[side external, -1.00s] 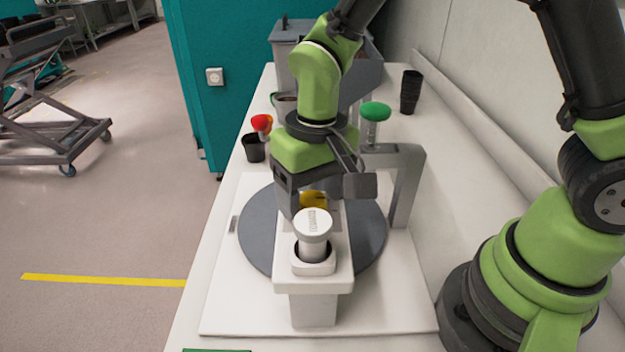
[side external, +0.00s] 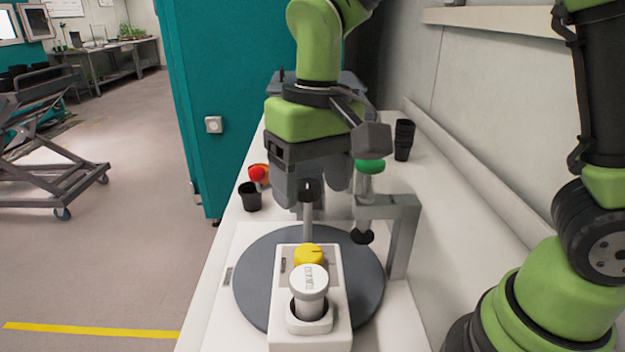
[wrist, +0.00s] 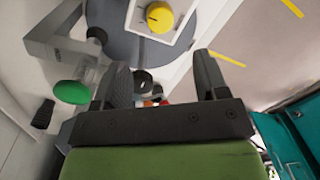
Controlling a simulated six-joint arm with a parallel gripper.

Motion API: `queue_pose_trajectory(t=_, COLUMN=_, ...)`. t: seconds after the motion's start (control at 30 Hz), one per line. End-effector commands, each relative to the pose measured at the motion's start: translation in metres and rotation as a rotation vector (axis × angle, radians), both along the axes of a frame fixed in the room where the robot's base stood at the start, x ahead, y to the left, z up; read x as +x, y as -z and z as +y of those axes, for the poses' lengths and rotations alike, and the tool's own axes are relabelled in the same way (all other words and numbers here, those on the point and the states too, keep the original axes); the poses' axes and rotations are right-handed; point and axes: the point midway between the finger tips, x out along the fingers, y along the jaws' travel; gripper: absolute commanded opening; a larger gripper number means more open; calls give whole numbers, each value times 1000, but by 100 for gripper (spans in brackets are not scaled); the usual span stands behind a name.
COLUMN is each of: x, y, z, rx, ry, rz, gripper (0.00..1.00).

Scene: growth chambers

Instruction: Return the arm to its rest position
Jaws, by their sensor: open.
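My gripper (side external: 310,192) hangs above the back of the white fixture (side external: 338,290), fingers pointing down. Its two fingers are apart, with nothing held between them; they also show in the wrist view (wrist: 162,65). A yellow knob (side external: 308,256) with a dark mark sits on the fixture, below my gripper and clear of it. It shows at the top of the wrist view (wrist: 160,17). A white-capped container (side external: 309,283) stands upright in the fixture's front holder.
A dark round turntable (side external: 255,285) lies under the fixture. A grey bracket (side external: 402,235) with a green-topped clear part (side external: 369,168) stands close right of my gripper. A black pot (side external: 249,197), a red item (side external: 257,174) and stacked black pots (side external: 404,140) stand farther back.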

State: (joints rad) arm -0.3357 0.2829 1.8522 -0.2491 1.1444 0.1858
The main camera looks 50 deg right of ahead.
Motion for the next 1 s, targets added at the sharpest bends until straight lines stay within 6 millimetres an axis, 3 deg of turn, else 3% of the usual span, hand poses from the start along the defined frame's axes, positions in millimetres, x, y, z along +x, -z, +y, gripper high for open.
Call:
queue_pose_trajectory(t=0.23, x=-17, y=-29, z=-19, rx=53, ry=35, rz=-99, gripper=67)
queue_pose_trajectory(t=0.5, x=-75, y=-70, z=-57, rx=141, ry=112, rz=-362, gripper=67)
queue_pose_trajectory(t=0.73, x=-113, y=-75, z=-72, rx=166, ry=157, rz=-540, gripper=67)
queue_pose_trajectory(t=1.0, x=-123, y=-74, z=-75, rx=168, ry=170, rz=-596, gripper=67)
